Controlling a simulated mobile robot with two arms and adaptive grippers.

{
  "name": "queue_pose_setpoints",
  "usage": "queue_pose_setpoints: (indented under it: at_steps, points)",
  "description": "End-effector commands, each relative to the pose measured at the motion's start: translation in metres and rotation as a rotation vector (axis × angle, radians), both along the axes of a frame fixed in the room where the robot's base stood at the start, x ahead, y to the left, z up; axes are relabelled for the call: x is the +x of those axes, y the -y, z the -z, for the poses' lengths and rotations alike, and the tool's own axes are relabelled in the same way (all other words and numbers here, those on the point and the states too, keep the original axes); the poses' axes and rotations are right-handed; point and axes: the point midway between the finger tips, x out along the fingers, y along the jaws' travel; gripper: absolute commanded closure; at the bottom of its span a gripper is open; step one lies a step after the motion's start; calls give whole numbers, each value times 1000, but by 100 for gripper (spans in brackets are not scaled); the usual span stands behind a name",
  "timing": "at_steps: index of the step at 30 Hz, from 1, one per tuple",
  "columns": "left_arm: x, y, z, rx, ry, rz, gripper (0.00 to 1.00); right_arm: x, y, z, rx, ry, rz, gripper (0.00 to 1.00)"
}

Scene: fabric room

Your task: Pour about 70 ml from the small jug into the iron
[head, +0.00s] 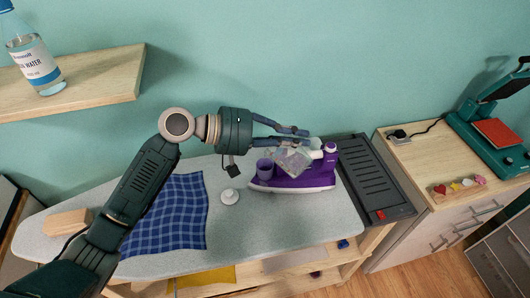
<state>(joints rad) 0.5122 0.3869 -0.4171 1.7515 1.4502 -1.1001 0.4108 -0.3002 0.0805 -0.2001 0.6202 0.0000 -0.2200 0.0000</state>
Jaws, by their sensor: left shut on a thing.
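The purple and white iron (290,184) stands on the grey ironing board, right of its middle. My left gripper (301,137) reaches in from the left and is shut on the small clear jug (292,162). The jug is tilted and overlaps the iron's upper part in the picture. Its spout and the iron's filling opening cannot be made out, nor whether liquid is flowing. A purple cup-like part (264,168) shows at the iron's left end. My right gripper is not in view.
A blue checked cloth (180,215), a small white round thing (230,196) and a wooden block (67,223) lie on the board (222,234). A dark iron rest (374,180) is at its right end. A water bottle (35,65) stands on the upper left shelf (100,88).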

Motion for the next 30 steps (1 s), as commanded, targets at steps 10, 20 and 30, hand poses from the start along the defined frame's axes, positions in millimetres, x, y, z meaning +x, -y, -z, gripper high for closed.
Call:
queue_pose_setpoints:
  at_steps: [10, 20, 30]
  points:
    - [1, -1, 0, -9, -4, 0, 100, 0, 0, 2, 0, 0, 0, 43]
    - [1, -2, 0, -19, -11, 0, 100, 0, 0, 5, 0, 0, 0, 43]
    - [2, -3, 1, -29, -18, 0, 100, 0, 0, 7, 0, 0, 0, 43]
